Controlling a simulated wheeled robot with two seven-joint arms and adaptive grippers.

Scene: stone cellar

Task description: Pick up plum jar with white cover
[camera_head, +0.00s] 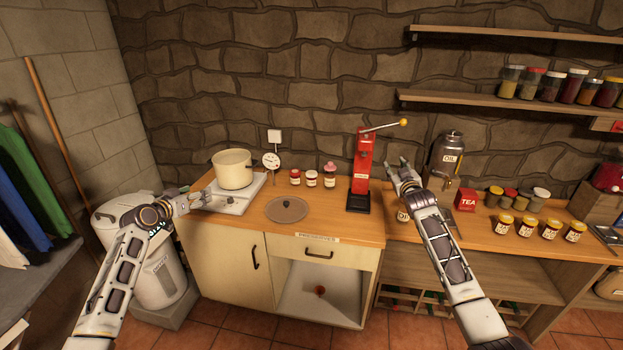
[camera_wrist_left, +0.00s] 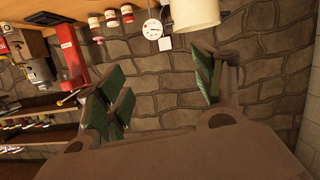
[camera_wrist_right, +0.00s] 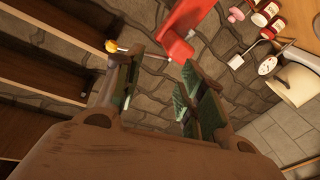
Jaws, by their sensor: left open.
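Three small dark-red jars stand at the back of the counter, left of the red press: one with a red lid (camera_head: 295,177), a middle one with a pale, whitish cover (camera_head: 312,179), and one with a pink cover (camera_head: 330,177). Their labels are too small to read, so I cannot confirm which is plum. They also show at the top of the left wrist view (camera_wrist_left: 111,18). My left gripper (camera_head: 203,199) is open and empty beside the hotplate, left of the jars. My right gripper (camera_head: 403,176) looks open and empty, right of the press.
A cream pot (camera_head: 232,170) stands on the hotplate (camera_head: 238,203). A round lid (camera_head: 287,209) lies before the jars. The red press (camera_head: 362,170) stands to their right. An oil can (camera_head: 448,154), tea box (camera_head: 465,200) and gold-lidded jars (camera_head: 527,226) are further right. Shelf jars (camera_head: 573,87) hang higher.

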